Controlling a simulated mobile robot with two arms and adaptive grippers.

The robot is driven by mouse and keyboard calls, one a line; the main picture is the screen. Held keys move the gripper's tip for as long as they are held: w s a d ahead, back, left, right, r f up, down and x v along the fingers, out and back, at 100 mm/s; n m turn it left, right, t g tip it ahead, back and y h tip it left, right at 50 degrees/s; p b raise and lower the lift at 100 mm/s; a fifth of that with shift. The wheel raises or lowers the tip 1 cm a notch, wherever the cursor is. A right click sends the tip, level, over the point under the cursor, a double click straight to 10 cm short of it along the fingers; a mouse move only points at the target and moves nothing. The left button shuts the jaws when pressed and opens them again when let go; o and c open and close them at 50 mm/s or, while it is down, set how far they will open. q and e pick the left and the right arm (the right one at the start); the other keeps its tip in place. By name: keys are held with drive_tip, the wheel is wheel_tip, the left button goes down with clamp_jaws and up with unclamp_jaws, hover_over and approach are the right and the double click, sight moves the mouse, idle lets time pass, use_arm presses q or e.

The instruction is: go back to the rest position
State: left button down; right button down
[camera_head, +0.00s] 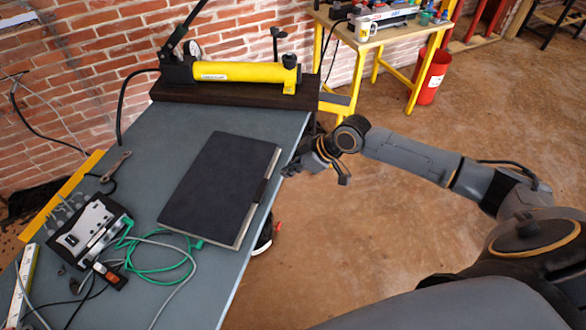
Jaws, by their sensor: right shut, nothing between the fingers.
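My right arm comes in from the right. Its gripper (292,170) is at the table's right edge, just right of the dark notebook (222,185). The gripper is shut and holds nothing I can see. It is small and partly blurred, so I cannot tell whether it touches the notebook or the table edge. My left gripper is not in view.
The grey table (150,150) holds a yellow hand pump (245,73) on a dark base, a metal device (90,231) and tangled green cables (150,262). A yellow-legged workbench (385,38) and a red bin (433,76) stand behind. Brown floor is free on the right.

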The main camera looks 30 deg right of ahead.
drive_tip(key=d+f+m+t+h, duration=0.1)
drive_tip(key=d+f+m, duration=0.15)
drive_tip(key=f, duration=0.55)
drive_tip(key=d+f+m+h, duration=0.2)
drive_tip(key=d+f, duration=0.2)
drive_tip(key=f, duration=0.4)
drive_tip(key=s+d+f+m+h, duration=0.1)
drive_tip(key=s+d+f, duration=0.1)
drive_tip(key=s+f, duration=0.7)
drive_tip(key=s+a+f+m+g+h, duration=0.1)
drive_tip(key=s+f+m+g+h, duration=0.1)
drive_tip(key=s+f, duration=1.15)
drive_tip(key=s+a+f+g, duration=0.1)
drive_tip(key=s+a+f, duration=0.2)
drive_tip(key=s, duration=0.8)
drive_tip(key=s+a+f+g, duration=0.2)
drive_tip(key=s+a+f, duration=0.1)
drive_tip(key=s, duration=0.9)
drive_tip(key=shift+a+f, duration=0.2)
drive_tip(key=shift+f, duration=0.45)
